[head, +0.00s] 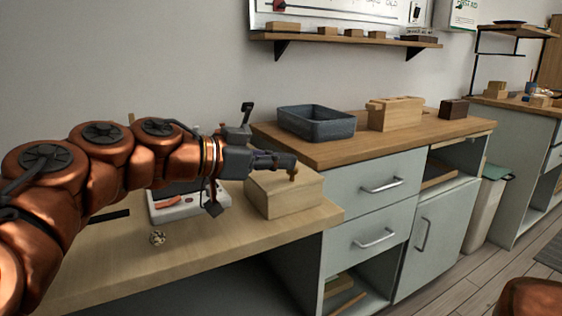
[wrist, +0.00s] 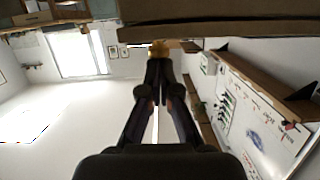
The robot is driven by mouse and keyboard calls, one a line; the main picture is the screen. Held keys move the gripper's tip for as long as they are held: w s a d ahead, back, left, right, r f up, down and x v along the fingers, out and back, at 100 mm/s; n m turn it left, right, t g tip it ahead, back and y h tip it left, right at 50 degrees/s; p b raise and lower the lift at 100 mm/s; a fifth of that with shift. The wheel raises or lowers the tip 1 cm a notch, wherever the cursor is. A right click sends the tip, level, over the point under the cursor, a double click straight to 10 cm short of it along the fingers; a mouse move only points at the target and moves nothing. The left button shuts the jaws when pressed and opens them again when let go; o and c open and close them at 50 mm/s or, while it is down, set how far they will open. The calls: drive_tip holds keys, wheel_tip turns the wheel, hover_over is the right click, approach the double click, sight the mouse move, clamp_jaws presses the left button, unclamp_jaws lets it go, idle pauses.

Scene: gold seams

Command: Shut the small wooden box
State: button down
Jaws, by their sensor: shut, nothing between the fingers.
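The small wooden box (head: 287,196) is pale and stands near the right end of the low wooden bench. My gripper (head: 287,162) reaches in from the left, its fingers together over the top of the box. My gripper hides part of the box top, and the lid's position is unclear.
A grey-white tray (head: 178,206) and a small round object (head: 157,238) lie on the low bench (head: 215,245), left of the box. The higher counter behind holds a blue-grey bin (head: 317,123), a wooden block (head: 396,115) and a dark brown box (head: 454,109). A wall shelf (head: 345,40) hangs above.

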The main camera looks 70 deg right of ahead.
idle(0.3)
drive_tip(key=shift+r+p, duration=0.45)
wheel_tip(320, 180, up, 3)
drive_tip(key=p, duration=0.2)
drive_tip(key=shift+r+p, duration=0.15)
drive_tip(key=shift+p, duration=0.25)
drive_tip(key=p+v, duration=0.2)
drive_tip(key=v, duration=0.8)
